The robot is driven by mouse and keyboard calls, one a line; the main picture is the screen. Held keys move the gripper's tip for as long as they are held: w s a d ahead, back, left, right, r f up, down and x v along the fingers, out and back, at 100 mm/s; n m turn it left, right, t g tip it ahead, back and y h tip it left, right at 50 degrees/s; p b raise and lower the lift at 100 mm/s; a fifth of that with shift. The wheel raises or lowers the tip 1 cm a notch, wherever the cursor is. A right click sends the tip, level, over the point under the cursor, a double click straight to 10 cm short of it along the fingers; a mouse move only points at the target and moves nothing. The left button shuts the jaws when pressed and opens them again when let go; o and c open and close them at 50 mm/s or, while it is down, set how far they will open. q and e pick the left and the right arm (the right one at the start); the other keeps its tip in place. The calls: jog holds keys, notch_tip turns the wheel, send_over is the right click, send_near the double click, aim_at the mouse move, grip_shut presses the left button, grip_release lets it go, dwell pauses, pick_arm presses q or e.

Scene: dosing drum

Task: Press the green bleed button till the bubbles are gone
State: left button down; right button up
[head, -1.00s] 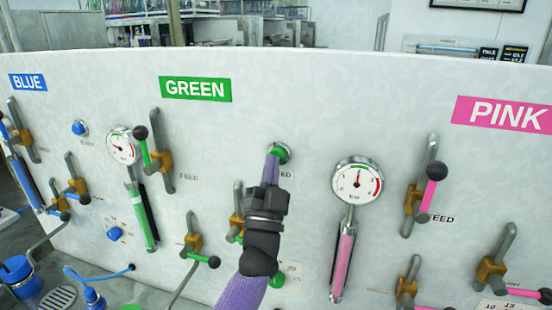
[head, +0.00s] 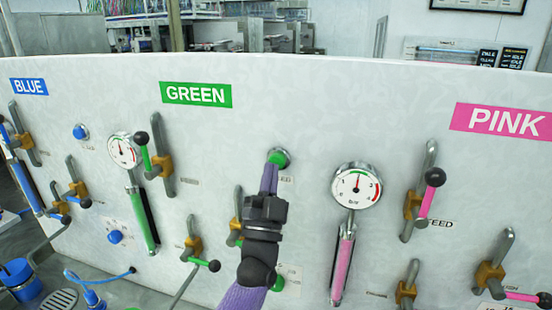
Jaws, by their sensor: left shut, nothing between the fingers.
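The green bleed button (head: 280,156) sits in a round metal collar on the white panel, right of and below the GREEN sign (head: 196,94). My left gripper (head: 269,168) is shut and empty, its purple fingertips at the lower left edge of the button. The fingers cover part of the button, and I cannot tell whether they touch it or how far it is pressed. The green sight tube (head: 145,218) hangs below the green gauge (head: 122,150). Bubbles in it are too small to tell. My right gripper is out of view.
Left of the fingers is a green-handled valve (head: 158,163); a lower one (head: 200,260) has its handle pointing right. The pink gauge (head: 356,186) and pink tube (head: 342,265) stand close on the right. The panel above the button is clear.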

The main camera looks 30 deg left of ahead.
pick_arm(q)
jog(key=shift+s, duration=0.25)
jog(key=shift+s+d+p, duration=0.2)
jog(key=shift+s+p, duration=0.3)
jog(key=shift+s, duration=0.3)
jog(key=shift+s+d+p, duration=0.25)
jog(key=shift+s+p, duration=0.3)
jog(key=shift+s, duration=0.3)
jog(key=shift+s+d+p, duration=0.2)
jog(key=shift+s+p, duration=0.3)
jog(key=shift+s, duration=0.3)
